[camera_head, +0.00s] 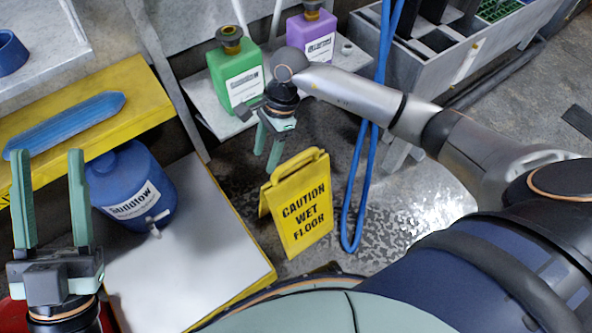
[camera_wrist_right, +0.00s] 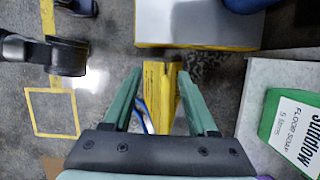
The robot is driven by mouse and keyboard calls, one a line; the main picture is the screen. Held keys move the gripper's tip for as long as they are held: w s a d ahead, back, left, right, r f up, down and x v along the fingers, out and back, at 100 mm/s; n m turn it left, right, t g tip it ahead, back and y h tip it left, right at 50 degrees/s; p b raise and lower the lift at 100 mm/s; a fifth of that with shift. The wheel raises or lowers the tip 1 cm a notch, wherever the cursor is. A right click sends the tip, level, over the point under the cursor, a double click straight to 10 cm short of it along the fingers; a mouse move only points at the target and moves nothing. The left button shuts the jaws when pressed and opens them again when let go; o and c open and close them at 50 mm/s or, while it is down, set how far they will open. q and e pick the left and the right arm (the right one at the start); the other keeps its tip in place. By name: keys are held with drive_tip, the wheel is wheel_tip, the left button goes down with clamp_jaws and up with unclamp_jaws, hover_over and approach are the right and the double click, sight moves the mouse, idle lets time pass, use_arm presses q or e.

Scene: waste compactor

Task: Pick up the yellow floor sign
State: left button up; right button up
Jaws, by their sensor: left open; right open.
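The yellow floor sign (camera_head: 305,205), lettered "CAUTION WET FLOOR", stands upright on the wet floor in the head view. My right gripper (camera_head: 266,160) is open and points down, just above and to the left of the sign's top handle in that view. In the right wrist view the sign's top (camera_wrist_right: 158,90) shows between the two open fingers of the right gripper (camera_wrist_right: 160,74). Neither finger clearly touches it. My left gripper (camera_head: 50,155) is open and empty at the left, its fingers pointing up in the picture.
A green bottle (camera_head: 238,80) and a purple bottle (camera_head: 312,40) stand on a grey shelf behind the sign. A blue hose (camera_head: 352,200) hangs right of the sign. A blue jug (camera_head: 130,180) and a white platform with yellow edging (camera_head: 190,265) are at the left.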

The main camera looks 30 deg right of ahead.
drive_tip(key=w+d+f+h+b, duration=0.1)
drive_tip(key=w+d+h+b, duration=0.2)
drive_tip(key=d, duration=0.5)
hover_over(296, 158)
drive_tip(key=shift+n+t+h, duration=0.4)
drive_tip(key=f, duration=0.5)
drive_tip(key=shift+w+a+f+b, duration=0.2)
drive_tip(key=shift+a+f+b, duration=0.1)
drive_tip(key=shift+a, duration=0.05)
drive_tip(key=shift+f, duration=0.6)
drive_tip(key=f+b, duration=0.2)
drive_tip(key=f, duration=0.3)
drive_tip(key=shift+s+d+f+b, duration=0.15)
drive_tip(key=shift+s+d+b, duration=0.1)
drive_tip(key=shift+d+b, duration=0.15)
use_arm(q)
drive_tip(key=f, duration=0.1)
drive_tip(key=s+f+m+h, duration=0.1)
drive_tip(key=f, duration=0.1)
drive_tip(key=s+f+h, duration=0.1)
drive_tip(key=shift+d+f+m, duration=0.3)
drive_tip(key=shift+d+m, duration=0.1)
use_arm(e)
clamp_jaws()
use_arm(q)
drive_tip(key=shift+g, duration=0.3)
use_arm(e)
drive_tip(key=shift+w, duration=0.1)
